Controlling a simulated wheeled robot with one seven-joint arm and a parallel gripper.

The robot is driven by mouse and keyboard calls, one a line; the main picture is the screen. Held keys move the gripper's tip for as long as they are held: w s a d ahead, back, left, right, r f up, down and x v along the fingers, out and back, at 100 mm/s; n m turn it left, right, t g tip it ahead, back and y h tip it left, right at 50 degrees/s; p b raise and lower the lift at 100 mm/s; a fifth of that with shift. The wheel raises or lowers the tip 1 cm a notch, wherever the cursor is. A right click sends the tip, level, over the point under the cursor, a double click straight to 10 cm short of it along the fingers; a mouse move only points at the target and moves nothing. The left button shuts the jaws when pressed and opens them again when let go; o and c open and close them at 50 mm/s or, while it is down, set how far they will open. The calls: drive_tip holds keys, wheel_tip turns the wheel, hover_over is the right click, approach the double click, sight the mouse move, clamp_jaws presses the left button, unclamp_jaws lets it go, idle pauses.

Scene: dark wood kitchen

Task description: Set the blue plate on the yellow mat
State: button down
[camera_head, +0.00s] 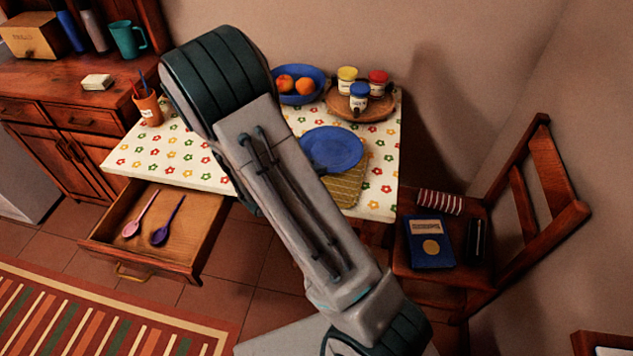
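The blue plate (335,149) is on the table with the flowered cloth (378,188). The yellow mat (347,188) shows below the plate and beside its right edge. The plate covers the far part of the mat. Its far edge seems to reach past the mat, and I cannot tell whether it lies flat. My arm crosses in front and hides the plate's left edge and the mat's left side. My gripper is not visible, so its state and its place relative to the plate are hidden.
A blue bowl with fruit (302,97) and a round wooden board (341,109) with lidded jars stand at the back. A pencil cup (148,110) is at the left. The open drawer (190,222) holds two spoons.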

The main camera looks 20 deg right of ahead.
drive_tip(key=shift+w+a+f, duration=0.1)
drive_tip(key=shift+w+f, duration=0.35)
drive_tip(key=shift+w, duration=0.05)
drive_tip(key=shift+f, duration=1.85)
drive_tip(key=shift+f+b, duration=0.1)
drive_tip(key=shift+b, duration=0.2)
drive_tip(key=c, duration=1.9)
unclamp_jaws()
drive_tip(key=shift+c, duration=0.2)
